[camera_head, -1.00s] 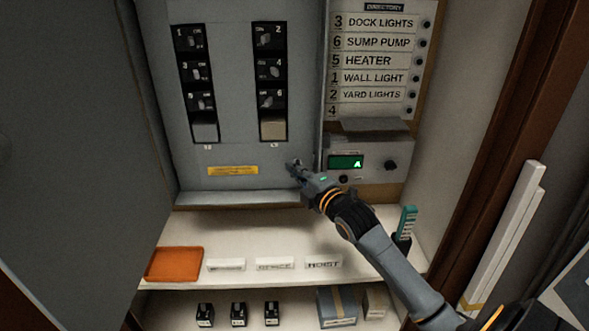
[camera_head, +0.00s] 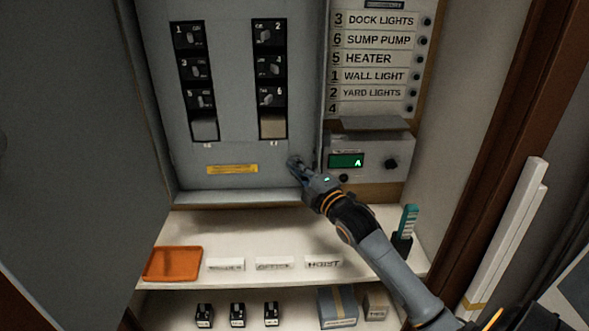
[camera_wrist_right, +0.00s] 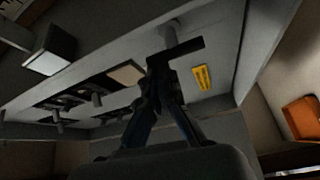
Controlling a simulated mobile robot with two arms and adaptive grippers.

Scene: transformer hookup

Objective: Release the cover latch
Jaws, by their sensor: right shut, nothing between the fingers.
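The grey breaker panel cover (camera_head: 229,120) stands upright in the cabinet, with two columns of breakers showing through it. My right gripper (camera_head: 293,163) is at the cover's lower right corner. In the right wrist view its fingers (camera_wrist_right: 158,68) come together with nothing held between them. At their tips is a dark bar (camera_wrist_right: 185,48) beside a short grey cylinder (camera_wrist_right: 168,32) on the cover, which looks like the latch. Whether the fingers touch the bar is unclear. In the head view the gripper hides the latch. My left gripper is not in view.
A control box with a green display (camera_head: 346,161) is just right of my right gripper. Below is a shelf with an orange tray (camera_head: 172,264) and several white labels. The large grey door (camera_head: 65,150) stands open at left.

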